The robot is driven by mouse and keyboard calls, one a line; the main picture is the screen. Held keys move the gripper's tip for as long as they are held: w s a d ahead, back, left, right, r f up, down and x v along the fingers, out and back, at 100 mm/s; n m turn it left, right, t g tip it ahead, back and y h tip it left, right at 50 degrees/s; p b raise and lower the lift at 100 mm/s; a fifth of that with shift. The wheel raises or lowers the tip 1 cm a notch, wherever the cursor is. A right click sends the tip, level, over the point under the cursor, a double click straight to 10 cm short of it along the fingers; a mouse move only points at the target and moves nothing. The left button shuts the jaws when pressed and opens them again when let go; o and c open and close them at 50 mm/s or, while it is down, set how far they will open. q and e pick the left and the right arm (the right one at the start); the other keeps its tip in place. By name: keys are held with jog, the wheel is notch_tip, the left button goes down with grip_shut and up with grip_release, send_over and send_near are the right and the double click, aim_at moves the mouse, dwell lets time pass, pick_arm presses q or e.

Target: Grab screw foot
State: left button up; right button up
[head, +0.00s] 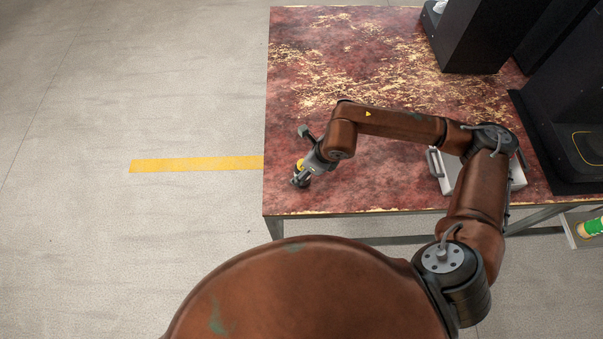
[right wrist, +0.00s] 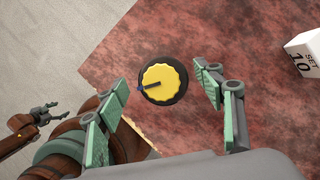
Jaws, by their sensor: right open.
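The screw foot (right wrist: 165,78) has a scalloped yellow top with a dark mark and a black round base. In the right wrist view it lies on the worn red tabletop (right wrist: 215,45), between and beyond my right gripper's fingers (right wrist: 158,105). The green-padded fingers are spread open and hold nothing. In the head view my right gripper (head: 300,180) is low over the table's front left corner and largely hides the foot; a bit of yellow shows beside it. Another gripper (right wrist: 40,114), seemingly my left, shows small in the right wrist view; its jaw state is unclear.
A white block marked "SET 10" (right wrist: 304,52) is at the right in the right wrist view. In the head view a pale box with a handle (head: 449,181) sits partly under my arm. Dark machine housings (head: 470,35) stand at the right. The tabletop's back left is clear.

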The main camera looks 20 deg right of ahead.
jog(key=x, duration=0.4)
jog(key=shift+w+r+b, duration=0.1)
jog(key=shift+w+b, duration=0.2)
jog(key=shift+w, duration=0.15)
jog(key=shift+a+f, duration=0.1)
jog(key=shift+f, duration=0.15)
jog(key=c, duration=0.9)
pick_arm(q)
jog(key=shift+f, duration=0.4)
pick_arm(e)
jog(key=c, duration=0.5)
